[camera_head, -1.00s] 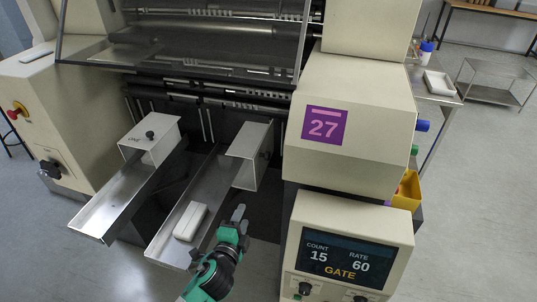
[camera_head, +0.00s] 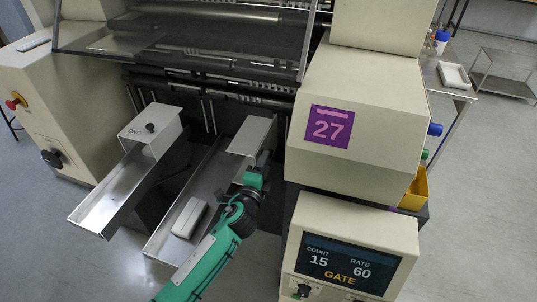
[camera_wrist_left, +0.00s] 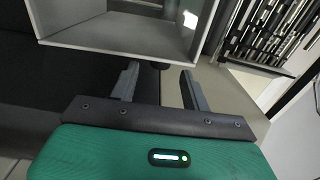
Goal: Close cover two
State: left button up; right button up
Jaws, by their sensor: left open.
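Cover two (camera_head: 252,135) is the pale metal hood over the right-hand chute (camera_head: 213,174). The wrist view shows a pale open-sided metal box (camera_wrist_left: 120,42) above my fingers, with a small dark knob (camera_wrist_left: 160,65) under its lower edge. My left gripper (camera_head: 263,160) is at the right side of cover two. Its two fingers (camera_wrist_left: 160,78) are apart, with the knob near and between their tips; contact cannot be told. The gripper hides part of the cover's right side in the head view. My right gripper is not in view.
Cover one (camera_head: 150,131), marked ONE with a black knob on top, sits over the left chute (camera_head: 115,195). A white block (camera_head: 190,217) lies in the right chute. The machine housing (camera_head: 355,115) and a display reading GATE (camera_head: 350,262) stand close on the right.

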pick_arm(q)
jog(key=shift+x, duration=1.95)
grip_shut()
